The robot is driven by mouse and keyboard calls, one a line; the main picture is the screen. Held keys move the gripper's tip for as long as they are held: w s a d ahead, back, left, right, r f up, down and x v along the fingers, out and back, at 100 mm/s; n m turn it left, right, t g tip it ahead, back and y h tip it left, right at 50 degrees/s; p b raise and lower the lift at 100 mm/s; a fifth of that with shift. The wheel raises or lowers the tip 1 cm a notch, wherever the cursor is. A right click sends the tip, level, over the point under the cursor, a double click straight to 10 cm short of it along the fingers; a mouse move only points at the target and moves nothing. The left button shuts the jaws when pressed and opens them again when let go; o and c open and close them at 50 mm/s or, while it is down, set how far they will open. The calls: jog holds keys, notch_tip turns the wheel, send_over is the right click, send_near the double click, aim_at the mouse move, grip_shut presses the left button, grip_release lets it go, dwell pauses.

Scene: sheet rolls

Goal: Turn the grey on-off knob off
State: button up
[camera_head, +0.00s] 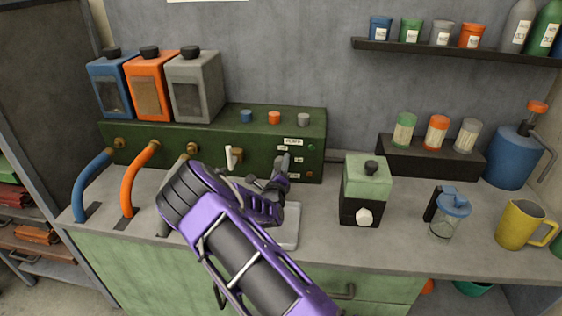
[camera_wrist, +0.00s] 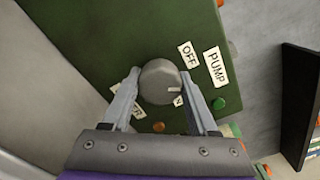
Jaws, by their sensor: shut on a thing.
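The grey on-off knob (camera_wrist: 160,82) is round and sits on the front of a green panel (camera_wrist: 95,40). In the wrist view its pale pointer mark faces right and slightly down, not straight at the OFF label (camera_wrist: 187,55). A PUMP label (camera_wrist: 216,66) is beside OFF. Other small labels are partly hidden by the fingers. My gripper (camera_wrist: 162,76) is shut on the knob, one finger on each side. In the head view my gripper (camera_head: 283,165) is at the right part of the green control box (camera_head: 215,160) and mostly covers the knob.
A white lever (camera_head: 232,157) is left of my gripper. Blue and orange hoses (camera_head: 135,175) are further left. A green-topped device (camera_head: 367,180), a lidded jug (camera_head: 452,212) and a yellow mug (camera_head: 522,224) stand to the right. A green lamp (camera_wrist: 218,104) is near my right finger.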

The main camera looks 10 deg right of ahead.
jog(key=n, duration=0.5)
jog(key=shift+n, duration=0.3)
dwell(0.4)
jog(key=o, duration=1.4)
jog(key=shift+c, duration=0.2)
jog(key=v, duration=1.7)
jog(key=shift+s, duration=0.2)
